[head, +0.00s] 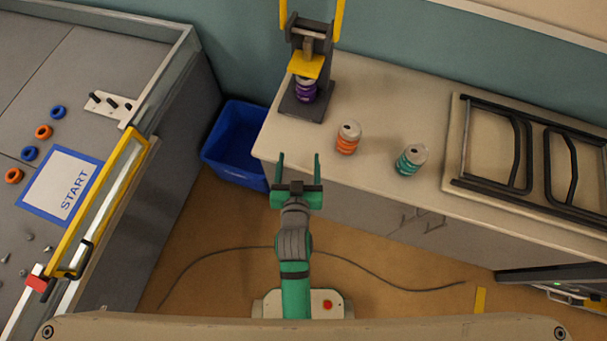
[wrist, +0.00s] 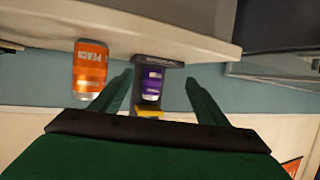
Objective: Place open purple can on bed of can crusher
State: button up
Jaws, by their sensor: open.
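The purple can (head: 305,91) stands on the dark bed of the can crusher (head: 297,108), under its yellow press plate (head: 308,66). My gripper (head: 299,156) is open and empty in front of the counter edge, apart from the can. In the wrist view, which looks upside down, the purple can (wrist: 152,84) shows between the spread green fingers, farther off. The crusher's yellow plate (wrist: 147,111) shows below it there. The can's top is hidden by the plate in the head view.
An orange can (head: 348,138) and a teal can (head: 411,160) stand on the counter right of the crusher. A black-barred rack (head: 455,150) lies farther right. A blue bin (head: 232,150) stands on the floor at left. A grey field table (head: 110,50) fills the left.

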jog(key=s+r, duration=0.2)
jog(key=s, duration=1)
jog(key=s+d+r+t, duration=0.1)
jog(key=s+r, duration=0.2)
jog(key=s, duration=0.9)
jog(key=shift+s+d+r, duration=0.15)
jog(key=shift+d+r, duration=0.05)
